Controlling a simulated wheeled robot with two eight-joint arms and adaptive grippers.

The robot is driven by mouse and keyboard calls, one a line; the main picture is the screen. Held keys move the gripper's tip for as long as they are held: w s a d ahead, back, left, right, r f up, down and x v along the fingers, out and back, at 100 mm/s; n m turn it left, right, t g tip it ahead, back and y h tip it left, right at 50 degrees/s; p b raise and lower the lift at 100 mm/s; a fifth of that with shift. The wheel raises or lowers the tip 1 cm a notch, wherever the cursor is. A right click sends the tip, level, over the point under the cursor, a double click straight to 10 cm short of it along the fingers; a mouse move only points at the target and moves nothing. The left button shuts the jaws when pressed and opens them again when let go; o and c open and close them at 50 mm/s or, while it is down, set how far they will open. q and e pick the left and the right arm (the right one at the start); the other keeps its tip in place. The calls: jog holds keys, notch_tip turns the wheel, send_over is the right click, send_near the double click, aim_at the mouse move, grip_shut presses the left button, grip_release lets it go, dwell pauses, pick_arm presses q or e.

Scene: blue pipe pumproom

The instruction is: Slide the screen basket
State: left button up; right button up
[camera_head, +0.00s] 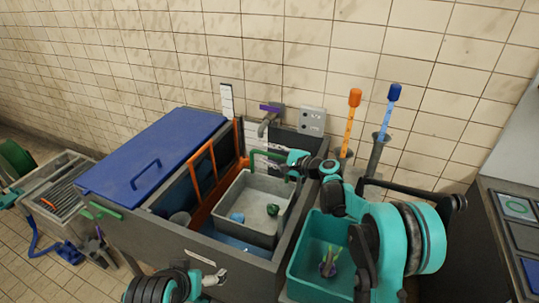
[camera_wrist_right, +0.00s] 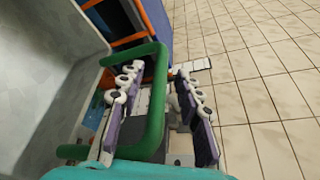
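The screen basket is a light grey bin (camera_head: 232,190) with a green handle, set inside the dark grey tank (camera_head: 190,240). It holds a small blue item (camera_head: 237,217) and a dark green item (camera_head: 272,210). My right gripper (camera_head: 274,152) is at the basket's back edge by the handle. In the right wrist view the green handle (camera_wrist_right: 157,105) passes between the spread, purple-padded fingers of this gripper (camera_wrist_right: 165,112); one finger is inside the loop. The fingers look apart from the bar. My left gripper (camera_head: 214,278) is low at the tank's front; its fingers are unclear.
A blue lid (camera_head: 155,155) covers the tank's left part. An orange frame (camera_head: 203,172) stands left of the basket. A teal bin (camera_head: 305,270) with a colourful item is at right, partly behind my right arm. Orange (camera_head: 354,98) and blue (camera_head: 393,93) handled tools stand behind.

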jog(key=v, duration=1.2)
jog(key=shift+s, duration=0.1)
